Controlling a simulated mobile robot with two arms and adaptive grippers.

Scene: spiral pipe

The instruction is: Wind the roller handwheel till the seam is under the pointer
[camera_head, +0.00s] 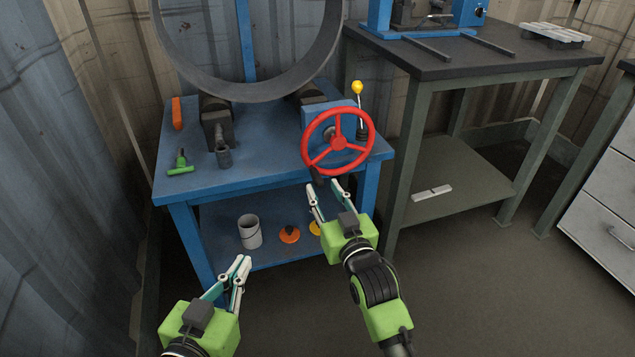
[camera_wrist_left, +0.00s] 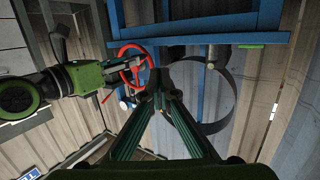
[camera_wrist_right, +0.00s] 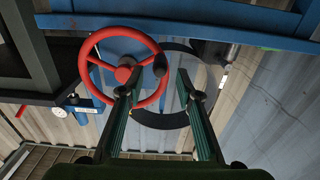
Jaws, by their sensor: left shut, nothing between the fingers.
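The red handwheel (camera_head: 371,146) stands at the right front of the blue bench, below the large grey pipe ring (camera_head: 240,91). It also shows in the right wrist view (camera_wrist_right: 91,72), with a dark knob (camera_wrist_right: 160,65) on its rim. My right gripper (camera_head: 324,188) is open, just in front of the wheel's lower edge. In its wrist view the knob appears between the fingertips; contact cannot be told. My left gripper (camera_head: 242,262) is shut and empty, low in front of the bench and away from the wheel. I cannot make out the seam or pointer.
A yellow-knobbed lever (camera_head: 358,90) stands close behind the wheel. A green-handled tool (camera_head: 181,167) and an orange block (camera_head: 177,113) lie on the bench's left side. A grey cup (camera_head: 249,231) and an orange object (camera_head: 289,234) sit on the lower shelf. A dark table (camera_head: 455,62) stands right.

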